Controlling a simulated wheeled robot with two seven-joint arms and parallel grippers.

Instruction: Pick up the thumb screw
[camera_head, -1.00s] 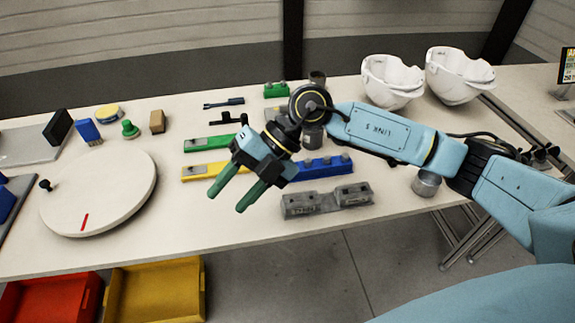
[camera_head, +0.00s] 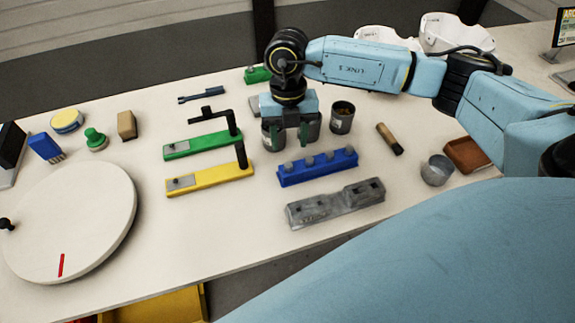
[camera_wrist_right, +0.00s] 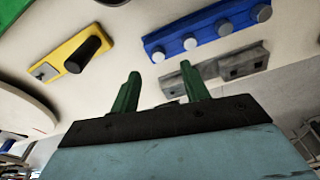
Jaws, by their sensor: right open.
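A blue block (camera_head: 320,174) stands mid-table with several grey round knob heads in a row along its top. These may be thumb screws; I cannot tell for sure. The blue block also shows at the top of the right wrist view (camera_wrist_right: 207,32). My left gripper is out of view.
A grey metal bracket (camera_head: 335,206) lies in front of the blue block. Yellow (camera_head: 210,178) and green (camera_head: 200,145) bases with upright black handles stand left. A white turntable (camera_head: 75,215) is far left.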

